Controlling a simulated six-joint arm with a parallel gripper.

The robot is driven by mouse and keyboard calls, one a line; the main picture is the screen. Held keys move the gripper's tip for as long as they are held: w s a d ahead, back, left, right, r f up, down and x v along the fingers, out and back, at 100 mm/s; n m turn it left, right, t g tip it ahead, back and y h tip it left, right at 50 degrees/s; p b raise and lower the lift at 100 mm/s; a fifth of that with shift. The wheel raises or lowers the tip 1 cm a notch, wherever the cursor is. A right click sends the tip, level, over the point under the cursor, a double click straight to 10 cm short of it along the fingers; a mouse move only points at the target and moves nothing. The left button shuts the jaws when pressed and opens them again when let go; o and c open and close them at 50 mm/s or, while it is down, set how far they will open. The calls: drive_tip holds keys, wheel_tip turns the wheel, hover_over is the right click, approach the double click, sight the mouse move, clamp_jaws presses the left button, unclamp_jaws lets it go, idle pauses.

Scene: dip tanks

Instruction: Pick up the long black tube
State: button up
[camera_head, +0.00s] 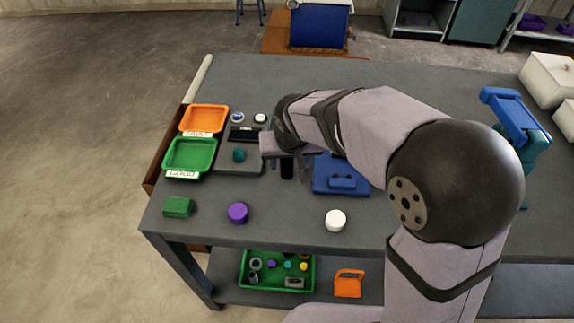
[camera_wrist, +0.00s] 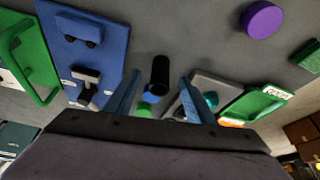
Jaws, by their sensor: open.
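The long black tube (camera_wrist: 159,72) shows in the wrist view between the two blue fingers of my gripper (camera_wrist: 160,78), with a gap on each side. In the head view the black tube (camera_head: 287,169) is a short dark shape just below my gripper (camera_head: 288,165), between the grey tray and the blue fixture. My gripper is open and holds nothing. Whether the fingers are level with the tube, and whether it stands upright, I cannot tell.
A blue fixture (camera_head: 341,174) is close to the right and a grey tray (camera_head: 232,163) close to the left. Orange (camera_head: 204,118) and green (camera_head: 189,154) trays stand farther left. A purple cylinder (camera_head: 238,213) and a white one (camera_head: 335,220) stand near the front edge.

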sight(288, 163)
drive_tip(key=shift+p+x, duration=0.7)
drive_tip(key=shift+x, duration=2)
drive_tip(key=shift+w+r, duration=0.1)
drive_tip(key=shift+w, duration=0.1)
drive_tip(key=shift+a, duration=0.1)
clamp_jaws()
